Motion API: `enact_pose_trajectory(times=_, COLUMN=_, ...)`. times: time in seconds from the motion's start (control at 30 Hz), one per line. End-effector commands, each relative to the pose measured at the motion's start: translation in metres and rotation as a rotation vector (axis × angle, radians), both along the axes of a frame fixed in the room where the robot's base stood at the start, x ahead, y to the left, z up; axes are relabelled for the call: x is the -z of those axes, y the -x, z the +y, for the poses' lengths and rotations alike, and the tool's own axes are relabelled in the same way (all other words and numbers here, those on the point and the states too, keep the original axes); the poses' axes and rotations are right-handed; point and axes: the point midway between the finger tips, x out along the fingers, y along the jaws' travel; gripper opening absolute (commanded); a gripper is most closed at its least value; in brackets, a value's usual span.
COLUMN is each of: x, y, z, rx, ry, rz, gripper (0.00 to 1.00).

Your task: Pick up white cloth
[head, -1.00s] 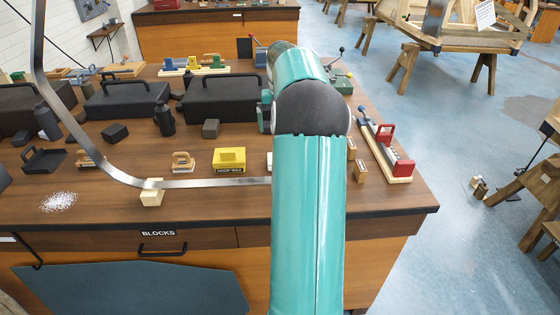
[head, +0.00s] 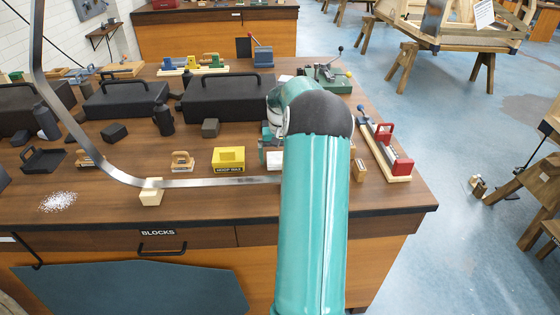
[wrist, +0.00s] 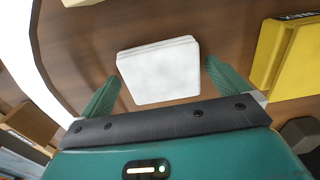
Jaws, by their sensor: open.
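The white cloth (wrist: 160,72) is a flat, folded square lying on the brown wooden bench top. In the wrist view it sits between the two green fingers of my gripper (wrist: 161,72). The fingers are spread wide, one on each side of the cloth, with a visible gap at each side. I cannot tell how high the fingertips are above the bench. In the head view a small white part of the cloth (head: 275,161) shows at the left of my arm; my arm hides most of the gripper.
The yellow mop wax box (head: 228,158) stands left of the cloth. A curved metal strip (head: 220,182) crosses the bench in front, over a small wooden block (head: 151,193). A red-handled tool (head: 386,150) lies at the right. Black toolboxes (head: 228,98) stand behind.

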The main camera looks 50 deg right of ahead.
Motion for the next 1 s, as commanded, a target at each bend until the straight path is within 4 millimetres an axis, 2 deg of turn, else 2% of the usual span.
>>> enact_pose_trajectory(times=0.2, x=0.001, y=0.000, z=0.000, rx=0.000, ry=0.001, rz=-0.001, gripper=0.98)
enact_pose_trajectory(times=0.4, x=0.001, y=0.000, z=0.000, rx=0.000, ry=0.001, rz=-0.001, gripper=0.59)
enact_pose_trajectory(times=0.77, x=-0.003, y=0.000, z=0.000, rx=0.000, ry=0.001, rz=0.000, gripper=0.59)
enact_pose_trajectory(times=0.87, x=-0.010, y=0.000, z=-0.001, rx=0.000, ry=0.002, rz=-0.001, gripper=0.59)
enact_pose_trajectory(times=1.0, x=-0.028, y=0.000, z=0.000, rx=0.000, ry=0.004, rz=-0.002, gripper=0.59)
